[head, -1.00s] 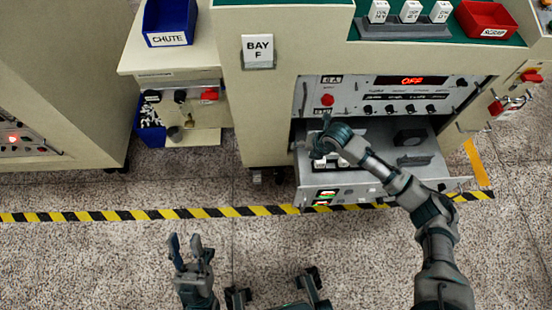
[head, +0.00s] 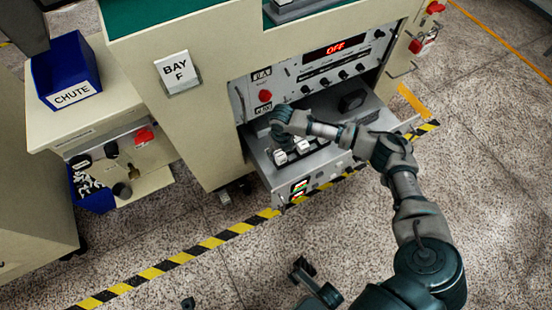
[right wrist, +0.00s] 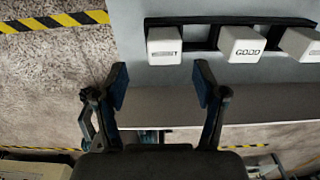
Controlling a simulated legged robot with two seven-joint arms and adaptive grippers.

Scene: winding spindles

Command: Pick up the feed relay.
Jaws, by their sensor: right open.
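Several white blocks (head: 281,157) stand in the open grey drawer (head: 345,165) of bay F. In the right wrist view, a middle white block (right wrist: 241,45) reads "GOOD". The left white block (right wrist: 164,46) has a label that I cannot read fully, and the right white block (right wrist: 302,43) is cut off by the frame. I cannot tell which is the feed relay. My right gripper (right wrist: 161,84) is open and empty, its fingertips apart from the blocks. In the head view it hovers over the drawer's left part, its fingers mostly hidden.
A dark block (head: 352,101) sits at the drawer's back right. Above is a panel with a red "OFF" display (head: 335,46) and a red button (head: 265,96). A blue chute bin (head: 66,72) stands at the left. A striped floor line (head: 190,253) runs past the drawer.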

